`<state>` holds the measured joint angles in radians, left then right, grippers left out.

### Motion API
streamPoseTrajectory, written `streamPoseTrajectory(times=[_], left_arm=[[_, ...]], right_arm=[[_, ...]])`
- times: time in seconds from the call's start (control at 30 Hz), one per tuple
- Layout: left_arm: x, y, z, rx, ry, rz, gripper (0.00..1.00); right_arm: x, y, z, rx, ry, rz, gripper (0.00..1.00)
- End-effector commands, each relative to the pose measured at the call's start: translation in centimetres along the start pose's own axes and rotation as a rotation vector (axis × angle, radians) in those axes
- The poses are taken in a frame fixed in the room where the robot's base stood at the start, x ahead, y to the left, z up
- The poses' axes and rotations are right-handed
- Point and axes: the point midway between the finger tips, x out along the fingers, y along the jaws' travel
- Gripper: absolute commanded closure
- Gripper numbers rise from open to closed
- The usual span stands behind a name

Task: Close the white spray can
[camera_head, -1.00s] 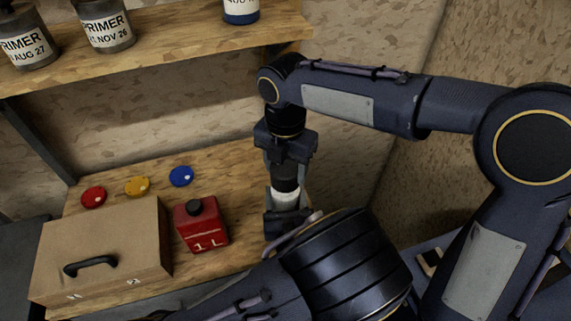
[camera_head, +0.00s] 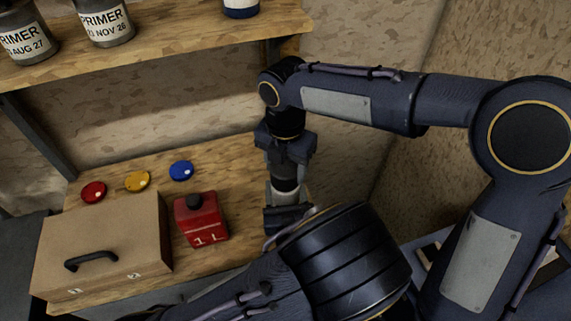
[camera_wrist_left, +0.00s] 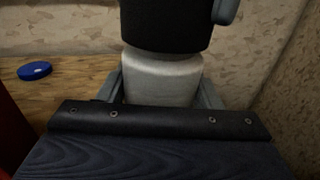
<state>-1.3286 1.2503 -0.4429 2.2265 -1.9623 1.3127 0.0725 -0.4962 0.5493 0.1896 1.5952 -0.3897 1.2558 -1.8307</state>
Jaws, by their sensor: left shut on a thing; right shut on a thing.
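The white spray can (camera_head: 283,197) stands upright over the right side of the workbench, mostly hidden by my grippers. In the left wrist view its white body (camera_wrist_left: 162,82) sits between the fingers of my left gripper (camera_wrist_left: 162,100), which is shut on it. A black cap (camera_head: 285,184) is right above the white body; in the left wrist view the cap (camera_wrist_left: 166,25) meets the can's top with no clear gap. My right gripper (camera_head: 286,168) points down from above and is shut on the cap. My left gripper (camera_head: 285,217) also shows low in the head view.
A red 1 L canister (camera_head: 208,222) stands just left of the can. A brown case (camera_head: 105,235) is further left. Red (camera_head: 93,192), yellow (camera_head: 137,181) and blue (camera_head: 181,170) discs lie behind them. A shelf (camera_head: 190,42) with labelled cans overhangs; a wall is at right.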

Motion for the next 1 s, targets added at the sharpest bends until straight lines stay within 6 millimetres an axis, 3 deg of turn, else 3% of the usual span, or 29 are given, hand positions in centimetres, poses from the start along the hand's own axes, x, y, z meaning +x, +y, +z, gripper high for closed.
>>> streamPoseTrajectory(times=[0.63,0.67,0.8,0.83,1.0], left_arm=[[0.0,0.0,0.0,0.000,-0.001,0.000,0.82],[0.0,0.0,0.0,0.000,-0.001,0.000,0.82],[0.0,0.0,0.0,0.000,-0.001,0.000,0.82],[0.0,0.0,0.0,0.000,-0.001,0.000,0.82],[0.0,0.0,0.0,0.000,-0.001,0.000,0.82]], right_arm=[[1.3,0.0,0.0,0.000,0.000,-0.001,0.64],[1.3,0.0,0.0,0.000,0.000,-0.001,0.41],[1.3,0.0,0.0,0.000,0.000,-0.001,0.22],[1.3,0.0,0.0,0.000,0.000,-0.001,0.19],[1.2,0.0,0.0,0.000,0.000,-0.001,0.18]])
